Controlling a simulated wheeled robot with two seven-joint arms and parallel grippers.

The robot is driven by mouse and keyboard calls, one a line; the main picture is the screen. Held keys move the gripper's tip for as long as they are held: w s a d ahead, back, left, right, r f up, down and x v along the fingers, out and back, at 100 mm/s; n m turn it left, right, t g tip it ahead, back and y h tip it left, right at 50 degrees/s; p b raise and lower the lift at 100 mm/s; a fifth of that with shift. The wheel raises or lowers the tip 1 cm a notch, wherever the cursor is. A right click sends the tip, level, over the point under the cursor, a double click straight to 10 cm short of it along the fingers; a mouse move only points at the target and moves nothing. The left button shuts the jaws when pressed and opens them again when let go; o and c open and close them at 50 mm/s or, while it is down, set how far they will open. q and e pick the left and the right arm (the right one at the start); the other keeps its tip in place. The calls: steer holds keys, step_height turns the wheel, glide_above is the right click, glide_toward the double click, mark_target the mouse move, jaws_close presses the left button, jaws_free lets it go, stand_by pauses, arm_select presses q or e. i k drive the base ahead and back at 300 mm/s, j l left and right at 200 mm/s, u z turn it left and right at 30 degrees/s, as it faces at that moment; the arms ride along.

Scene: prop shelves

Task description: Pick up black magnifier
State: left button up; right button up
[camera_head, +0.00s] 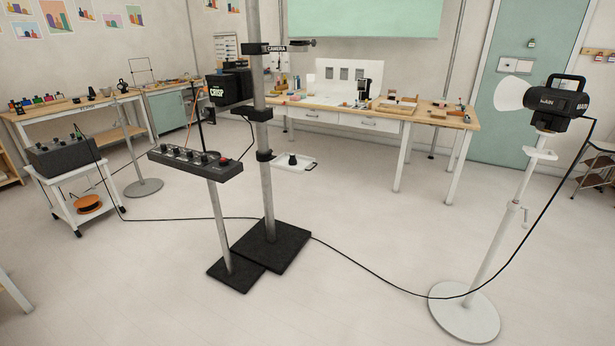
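I cannot pick out a black magnifier for certain. A small black object (292,159) stands on a white tray (289,168) fixed to the grey pole, but it is too small to identify. Several small dark items (90,93) sit on the left workbench (75,106), also too small to tell apart. More small items lie on the back table (428,119). Neither of my grippers is in view.
A grey pole (268,200) on a black base (271,245) and a control panel (195,162) on a stand are in the middle. A lamp (556,104) stands right on a round base (463,312). A cable (372,274) crosses the floor. The front floor is mostly clear.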

mark_target(292, 160)
steer(key=i+j+u, duration=0.1)
steer(key=i, duration=0.6)
steer(key=i+z, duration=0.15)
steer(key=z, duration=0.25)
steer(key=i+j+z, duration=0.15)
steer(key=z, duration=0.3)
steer(key=i+j+z, duration=0.1)
steer(key=z, duration=0.3)
